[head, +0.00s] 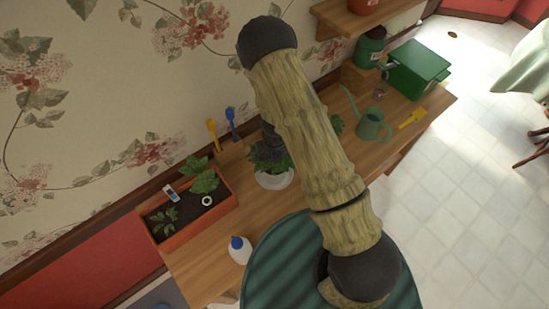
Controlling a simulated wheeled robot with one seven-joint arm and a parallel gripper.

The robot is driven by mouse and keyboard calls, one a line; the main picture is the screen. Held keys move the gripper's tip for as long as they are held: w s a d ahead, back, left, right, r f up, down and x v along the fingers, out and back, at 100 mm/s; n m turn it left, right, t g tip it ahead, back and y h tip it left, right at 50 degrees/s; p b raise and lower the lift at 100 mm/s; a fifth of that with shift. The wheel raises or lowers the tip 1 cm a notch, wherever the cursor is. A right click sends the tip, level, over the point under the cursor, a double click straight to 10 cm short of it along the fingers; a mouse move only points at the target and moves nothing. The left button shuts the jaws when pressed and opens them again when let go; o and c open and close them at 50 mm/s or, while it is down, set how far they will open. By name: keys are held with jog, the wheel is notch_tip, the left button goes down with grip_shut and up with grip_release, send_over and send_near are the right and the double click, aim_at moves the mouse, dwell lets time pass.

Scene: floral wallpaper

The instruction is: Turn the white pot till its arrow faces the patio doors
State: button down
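The white pot (276,182) stands on the wooden table, with a leafy green plant in it. Only part of its rim and side shows, and I cannot see an arrow on it. My gripper (271,148) is a dark shape just above the pot, among or in front of the leaves. My own arm hides much of it, and its fingers cannot be made out. I cannot tell whether it touches the pot. The patio doors are not in view; bright light falls on the floor at the right.
An orange planter (222,206) with seedlings is left of the pot. A white bottle (240,249) stands near the front. Blue (231,121) and yellow (213,132) tools stand behind. A watering can (371,126), a yellow tool (411,119) and a green box (419,68) are to the right.

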jog(key=shift+r, duration=0.1)
jog(key=shift+m+p, duration=0.5)
jog(key=shift+p, duration=0.15)
jog(key=shift+m, duration=0.3)
jog(key=shift+p, duration=0.3)
jog(key=shift+m, duration=0.4)
jog(key=shift+m+p, duration=0.5)
